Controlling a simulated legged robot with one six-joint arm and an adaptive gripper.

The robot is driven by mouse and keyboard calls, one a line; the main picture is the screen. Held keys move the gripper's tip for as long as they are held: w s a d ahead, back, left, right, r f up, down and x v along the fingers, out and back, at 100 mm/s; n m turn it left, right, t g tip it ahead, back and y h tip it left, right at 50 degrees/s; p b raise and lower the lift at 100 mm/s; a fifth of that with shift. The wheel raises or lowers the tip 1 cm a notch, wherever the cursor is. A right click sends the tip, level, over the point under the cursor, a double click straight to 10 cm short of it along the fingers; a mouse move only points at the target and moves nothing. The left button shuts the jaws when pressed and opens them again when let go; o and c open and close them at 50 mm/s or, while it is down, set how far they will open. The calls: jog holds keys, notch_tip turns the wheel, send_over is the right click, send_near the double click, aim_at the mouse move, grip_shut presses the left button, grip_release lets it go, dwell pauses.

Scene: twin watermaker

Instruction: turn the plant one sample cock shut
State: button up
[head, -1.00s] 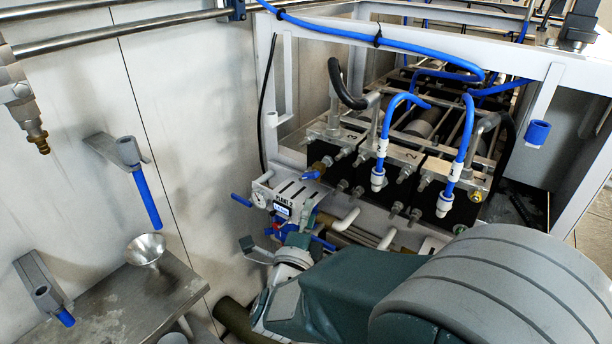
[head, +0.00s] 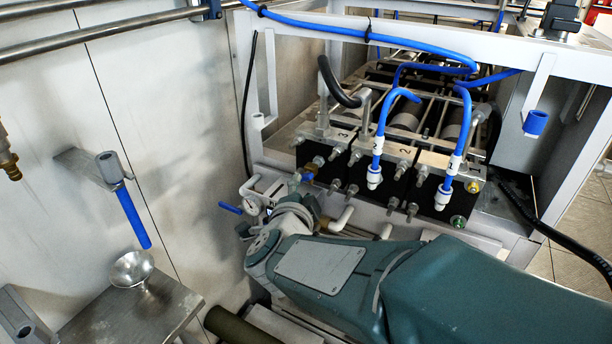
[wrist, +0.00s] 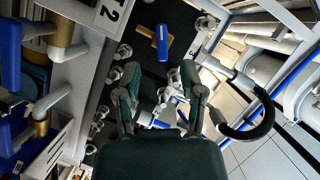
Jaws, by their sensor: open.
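A blue lever (wrist: 162,42) on a brass cock (wrist: 172,48) shows against a black block, upper centre in the wrist view. In the head view a small brass and blue fitting (head: 308,179) sits low beside the black blocks; I cannot tell whether it is the same cock. No plant one label is readable. My gripper (wrist: 160,80) is open and empty in the wrist view, its fingers apart below the lever and not seen touching it.
A label ending in "T 2" (wrist: 108,14) is on a white panel at left in the wrist view. Other blue handles (wrist: 8,40) and white pipes are close by. A black hose (wrist: 250,128) curves at right. A steel funnel (head: 132,269) stands on a shelf in the head view.

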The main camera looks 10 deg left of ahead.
aim_at(303, 181)
jog(key=w, duration=0.3)
jog(key=w+f, duration=0.1)
jog(key=w, duration=0.1)
jog(key=shift+w+a, duration=0.1)
jog(key=shift+a, duration=0.3)
jog(key=shift+d, duration=0.15)
jog(key=shift+c, duration=0.3)
grip_shut()
